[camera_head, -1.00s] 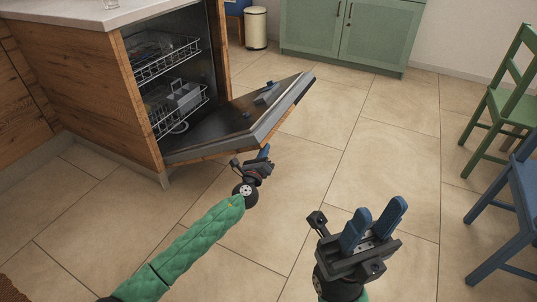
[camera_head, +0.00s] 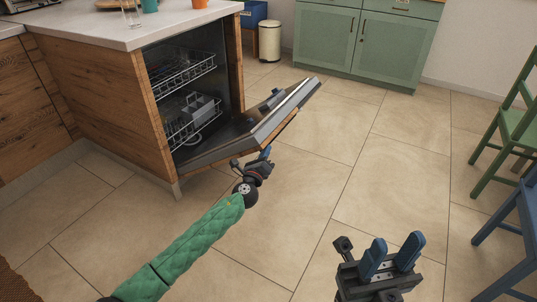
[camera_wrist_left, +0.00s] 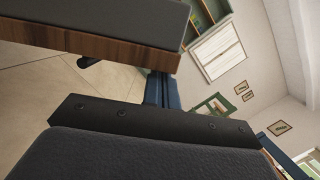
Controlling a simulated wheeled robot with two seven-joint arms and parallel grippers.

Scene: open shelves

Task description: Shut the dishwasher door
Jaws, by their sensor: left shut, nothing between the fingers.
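The dishwasher (camera_head: 223,78) is set in the wooden counter unit, with its door (camera_head: 232,140) hanging part open and slanting up to the right. In the left wrist view the door (camera_wrist_left: 105,47) is a grey slab with a wooden edge. My left gripper (camera_head: 266,152) is shut and empty, close to the outer lower side of the door. Its blue fingers (camera_wrist_left: 160,90) reach past the door's edge in the wrist view; I cannot tell whether they touch it. My right gripper (camera_head: 394,252) is open and empty at the lower right, away from the door.
Two wire racks (camera_head: 182,72) stand inside the dishwasher, the lower one with a grey basket (camera_head: 198,108). A green chair (camera_head: 510,130) and a blue chair (camera_head: 515,240) stand at the right. A cream bin (camera_head: 269,41) and green cabinets (camera_head: 365,45) are behind. The middle floor is clear.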

